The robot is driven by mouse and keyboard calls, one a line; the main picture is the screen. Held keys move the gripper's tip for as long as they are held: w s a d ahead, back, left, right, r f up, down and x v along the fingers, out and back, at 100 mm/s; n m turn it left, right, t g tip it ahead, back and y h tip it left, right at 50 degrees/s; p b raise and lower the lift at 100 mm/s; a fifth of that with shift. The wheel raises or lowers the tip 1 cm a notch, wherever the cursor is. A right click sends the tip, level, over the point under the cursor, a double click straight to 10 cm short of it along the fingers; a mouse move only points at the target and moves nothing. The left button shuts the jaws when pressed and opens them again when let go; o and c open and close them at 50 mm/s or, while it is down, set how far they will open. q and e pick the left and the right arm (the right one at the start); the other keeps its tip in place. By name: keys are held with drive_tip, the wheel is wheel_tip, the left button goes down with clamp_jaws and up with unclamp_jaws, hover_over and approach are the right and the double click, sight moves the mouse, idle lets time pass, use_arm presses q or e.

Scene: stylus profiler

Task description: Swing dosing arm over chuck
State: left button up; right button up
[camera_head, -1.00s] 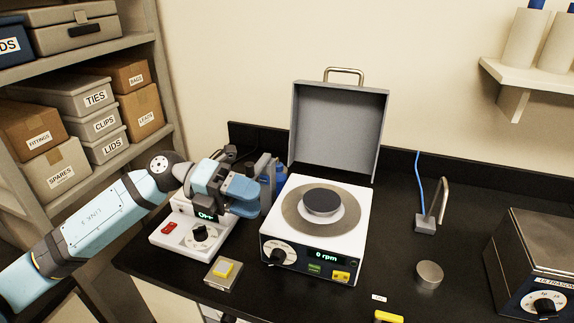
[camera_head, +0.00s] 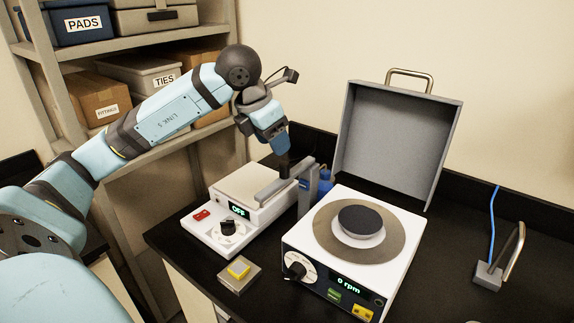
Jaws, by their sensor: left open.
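The spin coater (camera_head: 330,262) has an open lid, and its dark round chuck (camera_head: 361,219) sits in a grey ring on the white top. A grey dosing arm (camera_head: 272,190) stands on a post between the coater and the white hotplate-like unit. It points left, away from the chuck, over that unit. My left gripper (camera_head: 279,147) is open and points down just above the dosing arm. A dark upright piece shows under the fingers; I cannot tell whether they touch it. My right gripper is not in view.
The white unit (camera_head: 225,232) reads OFF. The raised lid (camera_head: 395,140) stands behind the chuck. A blue bottle-like thing (camera_head: 325,183) is behind the post. A hooked stand (camera_head: 489,272) is at right.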

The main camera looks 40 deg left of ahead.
sight(285, 163)
use_arm(q)
drive_tip(key=x, duration=0.8)
drive_tip(key=shift+d, duration=0.15)
drive_tip(key=shift+c, duration=0.5)
clamp_jaws()
